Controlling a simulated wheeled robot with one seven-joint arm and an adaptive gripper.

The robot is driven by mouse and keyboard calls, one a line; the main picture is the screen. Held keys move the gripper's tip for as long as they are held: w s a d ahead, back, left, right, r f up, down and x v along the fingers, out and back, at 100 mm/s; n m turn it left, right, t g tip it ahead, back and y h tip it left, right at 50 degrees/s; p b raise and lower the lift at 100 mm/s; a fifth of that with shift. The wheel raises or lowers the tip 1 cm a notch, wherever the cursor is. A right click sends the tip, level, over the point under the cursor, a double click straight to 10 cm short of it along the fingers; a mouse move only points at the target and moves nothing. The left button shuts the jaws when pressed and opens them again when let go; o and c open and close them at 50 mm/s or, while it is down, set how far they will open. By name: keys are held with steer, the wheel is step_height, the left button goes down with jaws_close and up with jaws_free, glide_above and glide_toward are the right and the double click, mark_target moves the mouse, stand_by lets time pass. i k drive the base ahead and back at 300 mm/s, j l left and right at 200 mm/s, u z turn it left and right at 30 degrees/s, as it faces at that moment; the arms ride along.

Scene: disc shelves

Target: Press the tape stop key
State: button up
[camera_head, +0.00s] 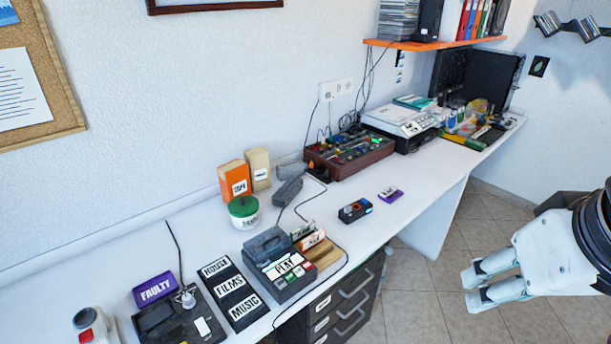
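A dark grey tape player (270,254) with a handle stands on the white desk, left of the middle. A white label reading PLAY (287,263) is on its top. A row of small coloured keys (292,274), with red, white and green among them, runs along its front edge. The keys are too small for me to tell which one is stop. My gripper (470,290) is at the right, over the floor, apart from the desk and well right of the tape player. Its two pale fingers are spread with a gap between them, and it is empty.
Close by are a block labelled HOUSE, FILMS, MUSIC (233,292), a small black device (355,210), a purple cassette (390,195) and a green-lidded tub (244,211). A dark cable (335,272) curves round the player's right side. Drawers (343,306) stand below the desk.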

mark_target(299, 271)
steer(key=u, duration=0.7)
steer(key=j+z, duration=0.2)
steer(key=i+j, duration=0.05)
